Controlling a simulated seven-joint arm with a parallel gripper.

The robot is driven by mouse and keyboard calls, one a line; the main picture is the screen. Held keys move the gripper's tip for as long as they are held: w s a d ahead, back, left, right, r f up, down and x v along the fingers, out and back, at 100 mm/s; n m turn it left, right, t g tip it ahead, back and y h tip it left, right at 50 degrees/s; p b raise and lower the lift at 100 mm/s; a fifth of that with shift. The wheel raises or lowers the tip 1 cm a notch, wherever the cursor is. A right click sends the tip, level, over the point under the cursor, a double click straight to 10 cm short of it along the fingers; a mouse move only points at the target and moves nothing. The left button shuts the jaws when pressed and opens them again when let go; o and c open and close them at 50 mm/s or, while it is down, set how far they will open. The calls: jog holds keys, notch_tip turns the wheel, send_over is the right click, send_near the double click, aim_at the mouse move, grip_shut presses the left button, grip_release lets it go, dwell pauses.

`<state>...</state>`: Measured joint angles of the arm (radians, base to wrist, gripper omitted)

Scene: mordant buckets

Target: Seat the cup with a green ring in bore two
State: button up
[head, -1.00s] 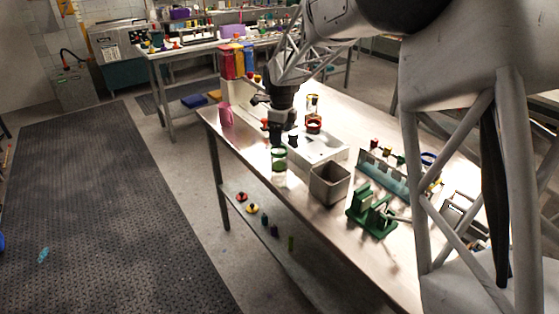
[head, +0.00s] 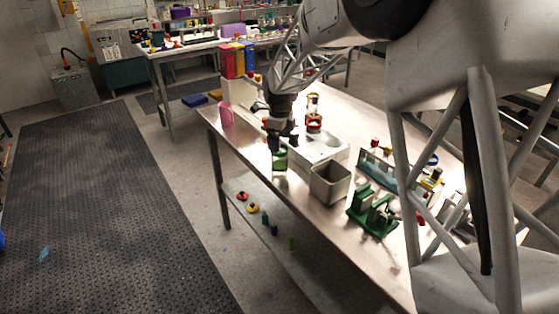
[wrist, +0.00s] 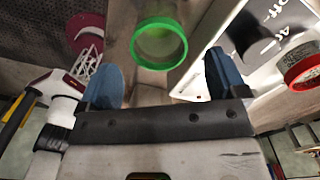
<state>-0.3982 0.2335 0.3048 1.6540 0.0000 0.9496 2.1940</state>
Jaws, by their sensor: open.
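The cup with a green ring (head: 279,160) stands on the bench near its left edge, partly hidden by my gripper (head: 281,143). In the wrist view the green-ringed cup (wrist: 158,44) is clear, with its round mouth facing the camera. My gripper (wrist: 162,72) is open and empty, its blue fingertips to the left and right of the cup's near side, with gaps on both sides. The white block (head: 328,141) lies right of the cup; in the wrist view the block (wrist: 215,70) shows dark marks and a dark round patch. I cannot tell which bore is two.
A red-ringed cup (head: 314,124) is by the block's far end. A grey square bin (head: 330,184) stands in front of the block. A green fixture (head: 371,212) and a rack (head: 383,170) are to the right. A pink container (head: 226,115) stands at the left edge.

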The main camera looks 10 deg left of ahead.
jog(key=shift+f, duration=0.1)
jog(key=shift+f, duration=2.5)
jog(key=shift+c, duration=0.3)
jog(key=c, duration=1.1)
jog(key=shift+o, duration=0.2)
jog(key=shift+r, duration=0.35)
notch_tip(320, 180, up, 9)
jog(key=shift+r, duration=0.2)
